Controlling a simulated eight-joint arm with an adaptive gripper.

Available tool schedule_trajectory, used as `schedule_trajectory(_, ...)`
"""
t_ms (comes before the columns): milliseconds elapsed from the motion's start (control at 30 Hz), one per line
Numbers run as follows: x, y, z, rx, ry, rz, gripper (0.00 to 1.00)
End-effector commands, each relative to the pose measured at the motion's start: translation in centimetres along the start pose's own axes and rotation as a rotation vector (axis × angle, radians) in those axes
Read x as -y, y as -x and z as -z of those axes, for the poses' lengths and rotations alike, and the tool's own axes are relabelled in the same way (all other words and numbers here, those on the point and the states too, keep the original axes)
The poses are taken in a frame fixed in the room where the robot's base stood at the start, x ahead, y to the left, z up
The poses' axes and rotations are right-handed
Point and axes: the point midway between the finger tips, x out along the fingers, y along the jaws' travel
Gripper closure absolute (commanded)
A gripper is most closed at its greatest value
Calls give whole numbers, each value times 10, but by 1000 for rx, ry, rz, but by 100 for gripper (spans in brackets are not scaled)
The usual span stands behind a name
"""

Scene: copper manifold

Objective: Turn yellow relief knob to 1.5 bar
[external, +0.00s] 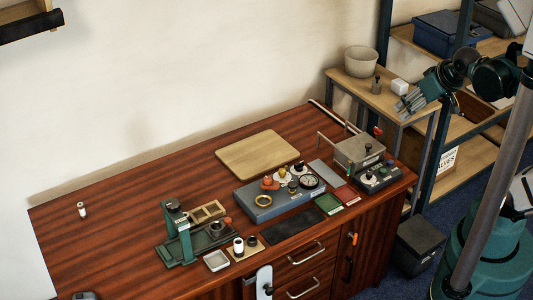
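A blue-grey block (246,207) with several fittings sits on the wooden bench. A yellow ring-shaped part (263,201) is on its front left; I cannot tell whether this is the relief knob. An orange-red knob (268,183) stands behind it. A round white-faced gauge (308,182) is at the block's right; its needle and any scale marks are too small to read. My gripper (408,106) is raised at the upper right, well away from the block and touching nothing visible. Its finger opening is not clear.
A grey box (358,150) and dark control box (378,178) stand right of the block. A wooden board (257,154) lies behind it. A green press-like stand (178,230) and small trays are at left. The bench's left part is mostly clear. Shelving (430,48) stands behind my arm.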

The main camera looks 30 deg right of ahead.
Motion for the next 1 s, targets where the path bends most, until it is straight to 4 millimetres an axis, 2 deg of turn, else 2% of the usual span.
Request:
schedule_trajectory(467,22,-13,34,69,-110,21,69)
schedule_trajectory(1000,64,-49,80,188,-296,25,69)
